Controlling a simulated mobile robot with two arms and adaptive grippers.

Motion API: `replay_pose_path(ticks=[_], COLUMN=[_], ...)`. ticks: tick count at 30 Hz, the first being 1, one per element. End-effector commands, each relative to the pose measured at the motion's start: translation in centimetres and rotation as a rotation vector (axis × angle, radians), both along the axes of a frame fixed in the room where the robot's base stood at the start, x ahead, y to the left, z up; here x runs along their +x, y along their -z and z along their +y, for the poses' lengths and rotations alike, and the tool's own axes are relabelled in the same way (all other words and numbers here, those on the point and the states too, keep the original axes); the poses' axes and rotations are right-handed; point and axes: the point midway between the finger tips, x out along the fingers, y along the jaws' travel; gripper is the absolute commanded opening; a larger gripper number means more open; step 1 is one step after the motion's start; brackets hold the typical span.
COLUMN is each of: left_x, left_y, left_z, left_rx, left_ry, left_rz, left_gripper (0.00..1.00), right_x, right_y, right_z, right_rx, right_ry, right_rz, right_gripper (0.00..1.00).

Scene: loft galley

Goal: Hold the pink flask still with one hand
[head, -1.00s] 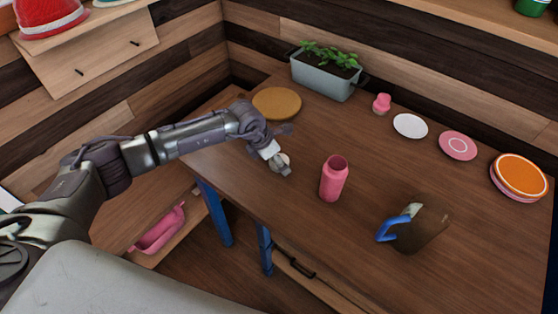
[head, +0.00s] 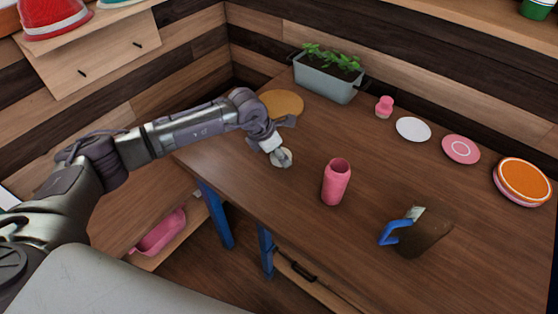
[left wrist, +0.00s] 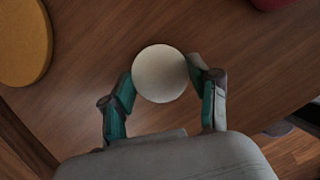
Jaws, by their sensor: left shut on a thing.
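The pink flask (head: 336,182) stands upright on the brown wooden table, with its open mouth facing up. A dark red-pink piece of it seems to show at the top right edge of the left wrist view (left wrist: 272,3). My left gripper (head: 280,158) is to the left of the flask and apart from it. It is shut on a round off-white thing (left wrist: 160,73), which sits between the two fingertips in the left wrist view. I cannot tell whether that thing is clear of the table. My right gripper is not in view.
Behind are a round tan board (head: 282,103), a grey planter (head: 328,82), a small pink-topped item (head: 384,106) and several plates (head: 413,130). The table around the flask is clear.

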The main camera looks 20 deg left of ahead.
Motion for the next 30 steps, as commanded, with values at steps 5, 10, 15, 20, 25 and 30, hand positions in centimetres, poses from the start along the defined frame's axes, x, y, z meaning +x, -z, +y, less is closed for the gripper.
replay_pose_path(ticks=[5,10,15,20,25,30], left_x=[0.1,0.1,0.0,0.0,-0.1,-1.8], left_y=[-3.6,-5.8,-6.4,-6.4,-6.4,-6.5], left_z=[0.0,0.0,0.0,0.0,0.0,-0.3], left_rx=[0.001,-0.001,0.000,0.000,0.000,0.000], left_ry=[0.001,0.000,0.000,0.000,0.009,0.186], left_rz=[-0.005,-0.002,0.000,0.000,0.001,0.001], left_gripper=[0.47,0.47,0.47,0.47,0.47,0.47], right_x=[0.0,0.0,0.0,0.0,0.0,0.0], right_y=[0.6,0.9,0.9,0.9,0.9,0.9], right_z=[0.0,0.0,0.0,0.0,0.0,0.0], right_rx=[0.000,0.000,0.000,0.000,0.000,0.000], right_ry=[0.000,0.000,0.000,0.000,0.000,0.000], right_rz=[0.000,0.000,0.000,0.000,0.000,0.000], right_gripper=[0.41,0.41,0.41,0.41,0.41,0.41])
